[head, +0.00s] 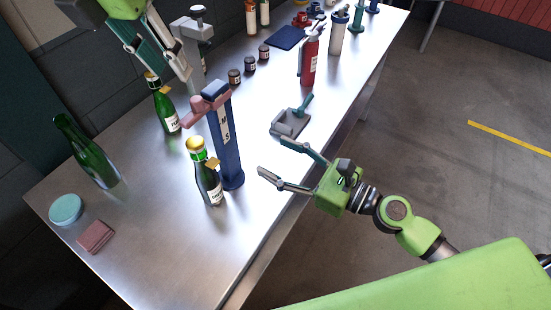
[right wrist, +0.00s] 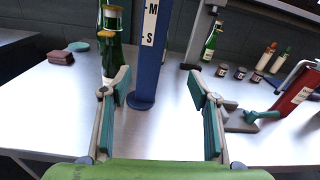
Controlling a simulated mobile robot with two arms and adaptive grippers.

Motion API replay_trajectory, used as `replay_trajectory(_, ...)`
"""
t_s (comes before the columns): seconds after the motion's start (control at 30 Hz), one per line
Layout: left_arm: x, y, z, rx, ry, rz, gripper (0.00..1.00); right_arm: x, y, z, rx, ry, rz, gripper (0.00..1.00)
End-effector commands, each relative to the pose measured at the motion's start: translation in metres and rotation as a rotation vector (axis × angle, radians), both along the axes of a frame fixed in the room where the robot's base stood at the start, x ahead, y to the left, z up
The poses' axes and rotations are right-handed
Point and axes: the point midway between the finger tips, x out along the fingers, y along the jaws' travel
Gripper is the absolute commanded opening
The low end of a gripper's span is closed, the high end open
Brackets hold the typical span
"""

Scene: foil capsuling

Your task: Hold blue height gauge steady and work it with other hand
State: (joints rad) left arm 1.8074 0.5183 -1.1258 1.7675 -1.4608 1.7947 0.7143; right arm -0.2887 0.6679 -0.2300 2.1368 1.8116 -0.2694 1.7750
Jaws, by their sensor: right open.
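The blue height gauge (head: 224,145) stands upright on the steel table, with a white scale label and a pinkish slider arm (head: 203,107) reaching left near its top. In the right wrist view its column (right wrist: 150,60) shows beyond and between my fingers. A gold-topped green bottle (head: 207,178) stands just in front of it. My right gripper (head: 271,156) is open and empty, to the right of the gauge and apart from it. My left gripper (head: 170,80) is above and behind the gauge, left of its top; whether its jaws are open is unclear.
Another labelled green bottle (head: 165,110) and a grey stand (head: 196,30) are behind. A green bottle (head: 90,155), teal disc (head: 66,210) and reddish block (head: 96,236) are left. A grey tool (head: 290,122) and red extinguisher (head: 310,58) are right. The front table is clear.

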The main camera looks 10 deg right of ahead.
Motion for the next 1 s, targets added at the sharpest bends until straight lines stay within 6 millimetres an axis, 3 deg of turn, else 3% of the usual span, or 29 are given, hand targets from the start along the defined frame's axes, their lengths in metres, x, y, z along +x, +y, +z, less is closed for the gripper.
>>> replay_trajectory(0.1, 0.000, 0.000, 0.000, 0.000, 0.000, 0.000, 0.28, -0.008, 0.012, 0.009, 0.072, 0.041, 0.019, 0.56)
replay_trajectory(0.27, 0.000, 0.000, 0.000, 0.000, 0.000, 0.000, 0.28, -0.004, 0.019, 0.011, 0.093, 0.054, 0.023, 0.56)
replay_trajectory(0.73, 0.000, 0.000, 0.000, 0.000, 0.000, 0.000, 0.28, 0.031, 0.053, 0.011, 0.090, 0.049, 0.021, 0.56)
replay_trajectory(1.0, 0.000, 0.000, 0.000, 0.000, 0.000, 0.000, 0.28, 0.065, 0.087, 0.011, 0.093, 0.050, 0.021, 0.56)
